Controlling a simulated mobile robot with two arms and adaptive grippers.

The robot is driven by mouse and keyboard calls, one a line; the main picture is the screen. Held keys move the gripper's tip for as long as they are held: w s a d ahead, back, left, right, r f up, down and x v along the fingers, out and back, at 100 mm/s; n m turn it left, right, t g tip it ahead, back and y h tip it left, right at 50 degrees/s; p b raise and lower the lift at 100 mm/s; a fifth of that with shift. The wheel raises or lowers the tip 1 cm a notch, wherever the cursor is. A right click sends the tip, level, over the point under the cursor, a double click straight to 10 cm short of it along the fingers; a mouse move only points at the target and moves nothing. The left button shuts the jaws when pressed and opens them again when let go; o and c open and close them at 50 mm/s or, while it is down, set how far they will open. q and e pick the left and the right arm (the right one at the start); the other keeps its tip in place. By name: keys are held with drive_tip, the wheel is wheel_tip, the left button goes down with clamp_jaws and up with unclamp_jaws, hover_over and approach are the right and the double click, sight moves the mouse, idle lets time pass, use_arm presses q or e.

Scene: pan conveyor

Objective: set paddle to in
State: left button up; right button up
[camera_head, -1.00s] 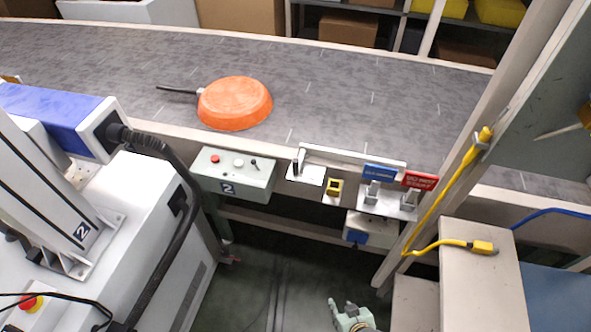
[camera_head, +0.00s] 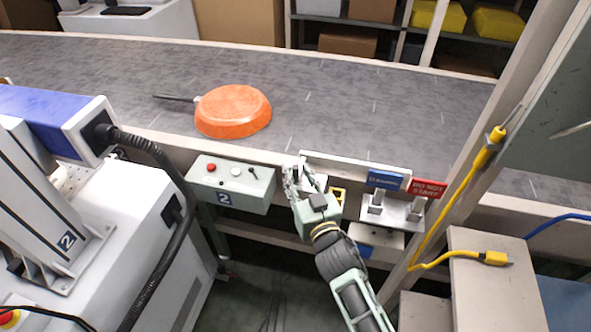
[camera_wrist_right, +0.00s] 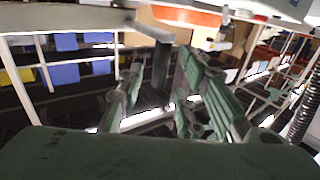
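The paddle (camera_head: 355,169) is a long pale bar along the near edge of the conveyor. At its left end is a small upright handle, seen as a dark post (camera_wrist_right: 161,66) in the right wrist view. My right gripper (camera_head: 297,175) is at that left end and hides most of the handle in the head view. In the wrist view its two green fingers (camera_wrist_right: 160,88) are apart, one on each side of the post, with visible gaps. I cannot tell whether either finger touches it. My left gripper is not in view.
An orange pan (camera_head: 233,111) lies upside down on the grey conveyor (camera_head: 340,95). A control box (camera_head: 230,183) is left of my right gripper. A yellow-cabled post stands farther right.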

drive_tip(key=shift+x, duration=1.15)
clamp_jaws()
